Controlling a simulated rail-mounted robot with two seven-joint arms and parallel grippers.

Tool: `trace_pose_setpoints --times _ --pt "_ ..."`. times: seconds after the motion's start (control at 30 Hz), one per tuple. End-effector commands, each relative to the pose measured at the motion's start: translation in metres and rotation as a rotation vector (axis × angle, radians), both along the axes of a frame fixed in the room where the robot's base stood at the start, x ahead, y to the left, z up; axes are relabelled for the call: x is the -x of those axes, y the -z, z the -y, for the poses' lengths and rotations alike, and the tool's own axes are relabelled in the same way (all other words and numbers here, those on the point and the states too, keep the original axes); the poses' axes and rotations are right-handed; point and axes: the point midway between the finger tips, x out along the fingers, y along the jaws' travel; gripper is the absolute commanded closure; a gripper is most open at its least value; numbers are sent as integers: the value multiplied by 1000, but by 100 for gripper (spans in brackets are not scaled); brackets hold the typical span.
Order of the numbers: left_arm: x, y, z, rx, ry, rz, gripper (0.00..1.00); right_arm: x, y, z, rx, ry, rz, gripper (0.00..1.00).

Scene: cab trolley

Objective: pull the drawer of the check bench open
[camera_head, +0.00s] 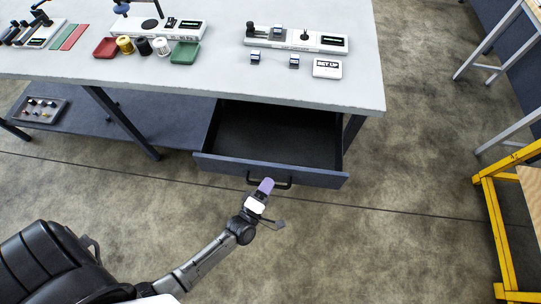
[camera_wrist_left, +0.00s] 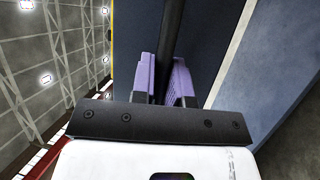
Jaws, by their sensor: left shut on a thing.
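The drawer (camera_head: 222,164) of the check bench (camera_head: 220,85) stands well open in the head view, and its dark inside looks empty. Its black bar handle (camera_head: 284,185) is on the front panel. The blue drawer front (camera_wrist_left: 208,35) fills the area beyond. My right gripper is in neither view.
A lower shelf holds a parts tray (camera_head: 40,109). A yellow frame (camera_head: 500,235) stands at right. The floor before the drawer is clear.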

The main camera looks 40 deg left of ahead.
Motion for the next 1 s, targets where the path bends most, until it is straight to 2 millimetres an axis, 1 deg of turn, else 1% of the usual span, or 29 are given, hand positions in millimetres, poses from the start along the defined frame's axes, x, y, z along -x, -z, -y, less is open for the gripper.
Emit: trace_pose_setpoints --times 0.03,0.1,0.2,0.33,0.5,0.87,0.9,1.0 --pt "11 -3 7 1 2 -1 100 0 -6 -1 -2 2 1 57" --pt "23 -3 13 0 1 0 100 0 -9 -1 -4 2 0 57" --pt "36 -2 20 0 2 0 100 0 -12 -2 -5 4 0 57" --pt "47 -1 26 0 1 2 100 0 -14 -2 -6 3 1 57" --pt "53 -1 30 -1 1 3 100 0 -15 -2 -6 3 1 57" --pt "54 -1 30 -2 2 3 100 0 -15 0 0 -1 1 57" --pt "54 -1 30 -2 2 3 81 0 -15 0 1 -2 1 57" --pt "54 0 30 -1 1 3 72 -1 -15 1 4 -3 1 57"
